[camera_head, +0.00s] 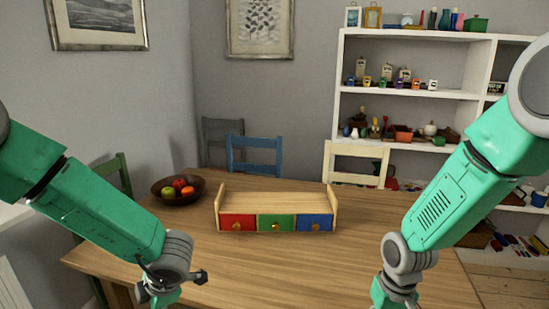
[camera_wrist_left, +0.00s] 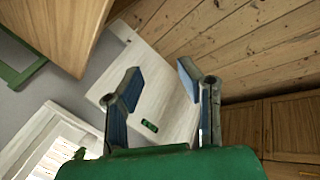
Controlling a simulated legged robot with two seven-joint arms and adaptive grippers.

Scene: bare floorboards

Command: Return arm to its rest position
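My left arm (camera_head: 100,208) comes in from the left in the head view, and its wrist is low, near the table's front left edge. In the left wrist view my left gripper (camera_wrist_left: 160,82) has its two blue-padded fingers spread apart, with nothing between them. My right arm (camera_head: 440,205) comes in from the right, with its forearm slanting down. Its wrist (camera_head: 402,262) is at the table's front right, and the right gripper is cut off by the bottom of the picture.
A wooden table (camera_head: 255,265) carries a small rack with red, green and blue drawers (camera_head: 276,222) and a fruit bowl (camera_head: 172,200). Chairs stand around it; a white shelf (camera_head: 410,93) is behind. The left wrist view shows floorboards (camera_wrist_left: 250,50) and a pale panel (camera_wrist_left: 150,75).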

